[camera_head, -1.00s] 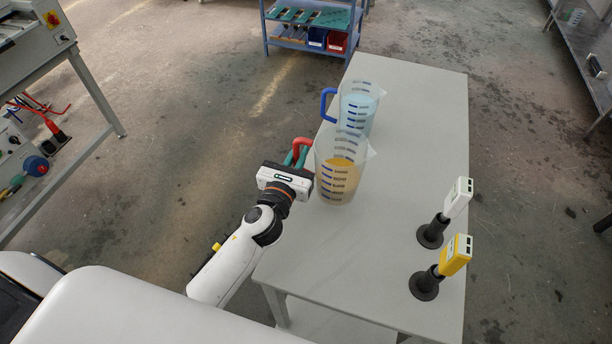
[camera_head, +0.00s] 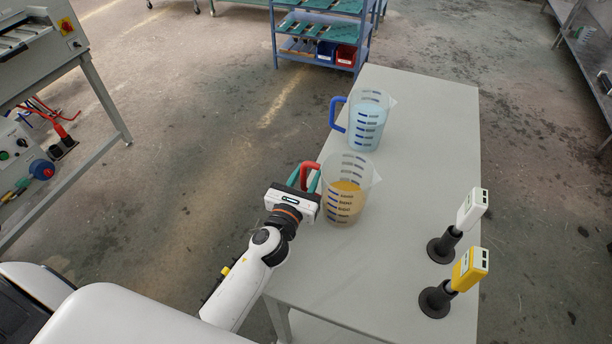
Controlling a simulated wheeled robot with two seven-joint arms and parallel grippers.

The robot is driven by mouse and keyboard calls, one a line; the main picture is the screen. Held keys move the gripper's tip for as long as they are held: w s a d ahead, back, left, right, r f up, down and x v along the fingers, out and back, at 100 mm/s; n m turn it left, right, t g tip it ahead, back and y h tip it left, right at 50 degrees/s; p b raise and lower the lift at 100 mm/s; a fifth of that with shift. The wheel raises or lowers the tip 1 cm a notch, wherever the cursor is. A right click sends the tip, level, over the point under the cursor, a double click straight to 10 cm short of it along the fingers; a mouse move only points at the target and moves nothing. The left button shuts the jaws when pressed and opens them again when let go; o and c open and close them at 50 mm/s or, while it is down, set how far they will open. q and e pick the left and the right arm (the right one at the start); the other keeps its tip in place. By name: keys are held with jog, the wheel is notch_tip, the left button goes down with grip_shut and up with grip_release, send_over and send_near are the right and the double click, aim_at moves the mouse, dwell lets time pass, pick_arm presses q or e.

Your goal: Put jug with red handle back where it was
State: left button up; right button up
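The jug with the red handle (camera_head: 345,208) is clear, with blue level marks and orange-yellow liquid low inside. It is upright at the left edge of the grey table, and its base appears to be at the table top. Its red handle (camera_head: 309,166) points left. My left gripper (camera_head: 305,180) is at this handle, with a green finger on either side, and appears shut on it. The finger contact is partly hidden. The jug with the blue handle (camera_head: 367,125), holding pale blue liquid, stands just behind. My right gripper is not in view.
The grey table (camera_head: 410,180) has free room to the right of the jugs. A white device (camera_head: 472,208) and a yellow device (camera_head: 470,269) stand on black round bases at the front right. A blue shelf rack (camera_head: 320,40) is behind the table.

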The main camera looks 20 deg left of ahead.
pick_arm(q)
jog(key=shift+r, duration=0.2)
jog(key=s+b, duration=0.1)
jog(key=s, duration=0.4)
jog(key=s+b, duration=0.1)
jog(key=s, duration=0.5)
jog(key=shift+f, duration=0.2)
jog(key=shift+s+r+b, duration=0.15)
jog(key=shift+s+b, duration=0.2)
jog(key=shift+s, duration=0.2)
